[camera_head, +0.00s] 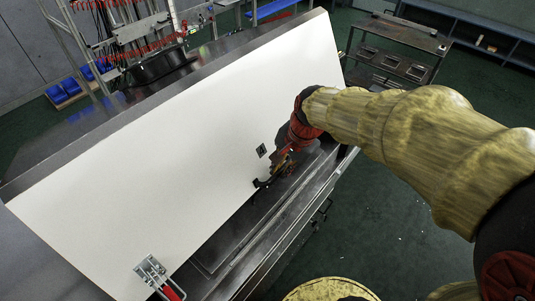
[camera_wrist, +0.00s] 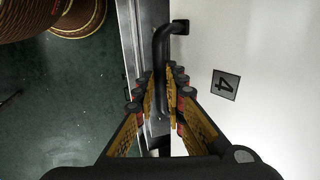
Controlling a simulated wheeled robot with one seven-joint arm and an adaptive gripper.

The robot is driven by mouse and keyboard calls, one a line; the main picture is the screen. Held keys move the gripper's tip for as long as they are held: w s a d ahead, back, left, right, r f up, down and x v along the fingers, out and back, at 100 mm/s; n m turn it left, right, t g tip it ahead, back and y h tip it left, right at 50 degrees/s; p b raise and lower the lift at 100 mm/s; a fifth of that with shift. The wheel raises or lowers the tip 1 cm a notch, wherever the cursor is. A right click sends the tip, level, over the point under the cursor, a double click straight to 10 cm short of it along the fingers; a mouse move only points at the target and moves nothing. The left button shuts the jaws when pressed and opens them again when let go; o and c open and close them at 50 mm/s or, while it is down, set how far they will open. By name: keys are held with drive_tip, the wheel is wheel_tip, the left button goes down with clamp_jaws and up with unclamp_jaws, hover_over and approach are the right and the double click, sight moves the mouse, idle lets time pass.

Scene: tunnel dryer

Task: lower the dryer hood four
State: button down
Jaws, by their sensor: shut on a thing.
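The dryer hood (camera_head: 190,150) is a large white panel that stands tilted over a metal bench. A small dark label with the number 4 (camera_head: 262,150) is on it; the label also shows in the wrist view (camera_wrist: 225,84). My gripper (camera_head: 264,183) is at the hood's lower edge, just below the label. In the wrist view my gripper (camera_wrist: 160,100) has its fingers on either side of a black bent handle (camera_wrist: 163,45), shut on it. The handle's near end is partly hidden between the fingers.
A metal latch with a red grip (camera_head: 158,277) sits at the hood's lower left corner. The metal bench (camera_head: 225,240) runs under the hood. A dark metal table (camera_head: 400,45) stands behind at the right. Green floor (camera_head: 400,210) is clear at the right.

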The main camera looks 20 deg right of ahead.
drive_tip(key=s+d+f+b, duration=0.1)
drive_tip(key=s+f+b, duration=0.1)
drive_tip(key=f, duration=0.3)
drive_tip(key=s+d+f+b, duration=0.2)
drive_tip(key=s+f+b, duration=0.1)
drive_tip(key=f, duration=0.3)
drive_tip(key=shift+f+b, duration=0.2)
drive_tip(key=shift+b, duration=0.1)
drive_tip(key=c, duration=2.5)
unclamp_jaws()
drive_tip(key=shift+d+r, duration=0.1)
drive_tip(key=shift+r, duration=0.1)
drive_tip(key=shift+o, duration=1.1)
drive_tip(key=shift+w, duration=0.2)
drive_tip(key=o, duration=0.4)
drive_tip(key=shift+o, duration=0.2)
drive_tip(key=shift+r, duration=0.15)
drive_tip(key=v, duration=1.1)
drive_tip(key=shift+r, duration=0.35)
drive_tip(key=shift+s, duration=0.1)
